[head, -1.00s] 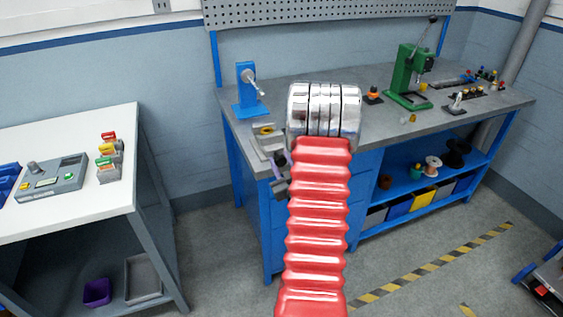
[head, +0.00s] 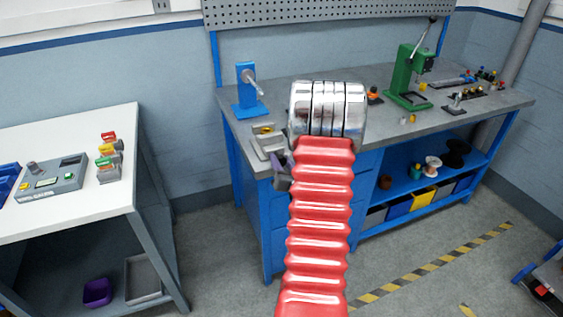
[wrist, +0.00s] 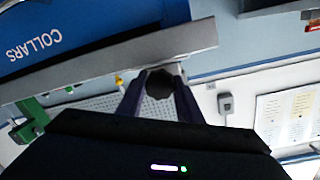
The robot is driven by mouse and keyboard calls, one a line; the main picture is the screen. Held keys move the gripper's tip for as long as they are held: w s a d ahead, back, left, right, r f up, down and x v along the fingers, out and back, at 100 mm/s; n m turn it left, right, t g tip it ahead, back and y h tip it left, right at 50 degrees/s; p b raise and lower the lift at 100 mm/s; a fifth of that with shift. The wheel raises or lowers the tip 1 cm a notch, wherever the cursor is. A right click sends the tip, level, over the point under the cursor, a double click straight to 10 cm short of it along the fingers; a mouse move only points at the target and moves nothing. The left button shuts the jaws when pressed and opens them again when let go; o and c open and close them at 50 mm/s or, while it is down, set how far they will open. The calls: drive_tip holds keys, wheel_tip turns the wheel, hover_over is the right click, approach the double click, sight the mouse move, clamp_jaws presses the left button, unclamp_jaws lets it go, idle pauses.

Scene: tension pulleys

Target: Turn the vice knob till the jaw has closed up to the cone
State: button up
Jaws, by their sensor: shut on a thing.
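The vice (head: 262,146) is a light grey block at the left front corner of the grey bench, left of my chrome wrist joint. A small yellow piece (head: 265,130) shows at the vice; whether it is the cone, and how wide the jaw gap is, I cannot tell. In the wrist view, the dark round knob (wrist: 158,84) sits between the purple-grey fingers of my gripper (wrist: 161,88), which is shut on it. In the head view my gripper (head: 281,176) shows at the bench's front edge, partly behind my arm; the knob is hidden there.
A blue stand with a crank (head: 247,90) is behind the vice. A green press (head: 408,78) and small parts stand at the bench's right. A white table (head: 60,150) with a control box is at left. Floor between is clear.

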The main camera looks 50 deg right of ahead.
drive_tip(key=shift+s+d+m, duration=0.2)
drive_tip(key=shift+d+m, duration=0.1)
drive_tip(key=shift+m, duration=0.1)
drive_tip(key=o, duration=1)
drive_tip(key=shift+a, duration=0.15)
drive_tip(key=shift+a, duration=0.15)
